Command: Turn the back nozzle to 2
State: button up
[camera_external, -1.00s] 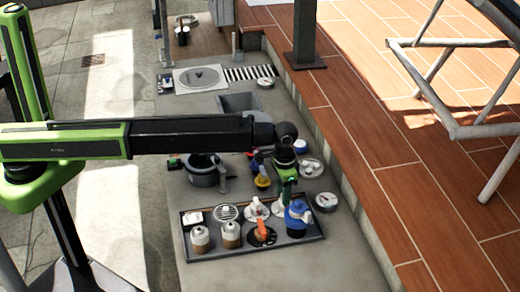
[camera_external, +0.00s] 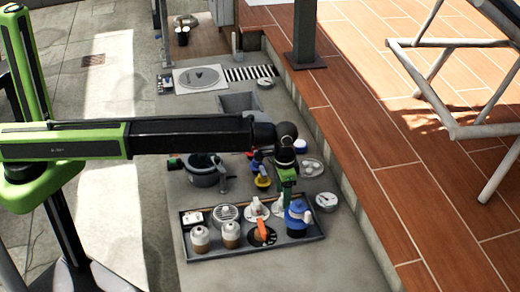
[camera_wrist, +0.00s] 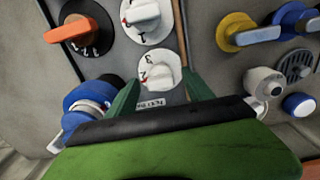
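A small white dial knob (camera_wrist: 158,70) with numbers and a red mark sits just ahead of my gripper in the wrist view. A second white dial (camera_wrist: 145,14) and a black dial with an orange handle (camera_wrist: 70,30) lie beyond it. I cannot read which one is the back nozzle. My gripper (camera_wrist: 161,80) is open, its green fingers on either side of the near white knob, with no clear contact. In the external view my gripper (camera_external: 287,195) hangs over the dark panel tray (camera_external: 280,243), beside the orange handle (camera_external: 262,229); it hides part of the near dial.
Two white-topped jars (camera_external: 200,236) stand at the tray's front left. Yellow (camera_wrist: 250,36) and blue (camera_wrist: 298,18) handles lie at right in the wrist view. Tiled floor (camera_external: 400,200) is clear.

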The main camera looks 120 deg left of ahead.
jog(key=shift+r, duration=0.15)
notch_tip(320, 180, up, 17)
jog(key=p, duration=1.7)
